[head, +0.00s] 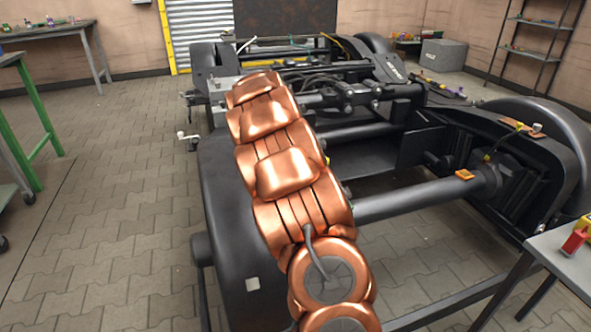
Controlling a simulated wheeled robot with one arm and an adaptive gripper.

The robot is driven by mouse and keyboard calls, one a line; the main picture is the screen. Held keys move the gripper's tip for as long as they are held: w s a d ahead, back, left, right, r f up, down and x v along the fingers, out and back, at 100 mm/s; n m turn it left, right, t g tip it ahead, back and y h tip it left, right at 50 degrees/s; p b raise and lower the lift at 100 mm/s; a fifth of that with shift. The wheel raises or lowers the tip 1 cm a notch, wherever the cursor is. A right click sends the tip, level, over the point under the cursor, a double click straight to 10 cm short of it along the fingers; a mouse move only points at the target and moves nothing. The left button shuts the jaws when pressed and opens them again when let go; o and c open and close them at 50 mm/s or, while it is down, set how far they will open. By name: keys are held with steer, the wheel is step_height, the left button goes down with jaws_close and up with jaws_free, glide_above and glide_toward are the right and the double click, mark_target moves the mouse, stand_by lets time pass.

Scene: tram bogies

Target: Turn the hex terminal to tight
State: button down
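I cannot make out a hex terminal for certain in the head view. The black tram bogie (385,208) fills the middle and right. Small fittings on it are too small to identify: a orange-brown block (464,175) on the axle, a brown plate (521,128) with small parts near a cable on the right side, and a white crank-like fitting (187,138) at the left. My copper-coloured arm stretches from the bottom centre over the left side of the bogie and covers part of it. My gripper cannot be made out beyond the arm's far end.
A grey table (570,262) with a red item (575,241) stands at the right edge. A green-framed bench (40,118) and a workbench (60,36) are at the left. A grey box (443,55) and a shelf rack (535,48) stand behind.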

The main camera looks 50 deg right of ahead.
steer(key=shift+s+d, duration=0.1)
steer(key=c, duration=0.8)
jaws_free()
steer(key=shift+o, duration=0.2)
steer(key=v, duration=1.2)
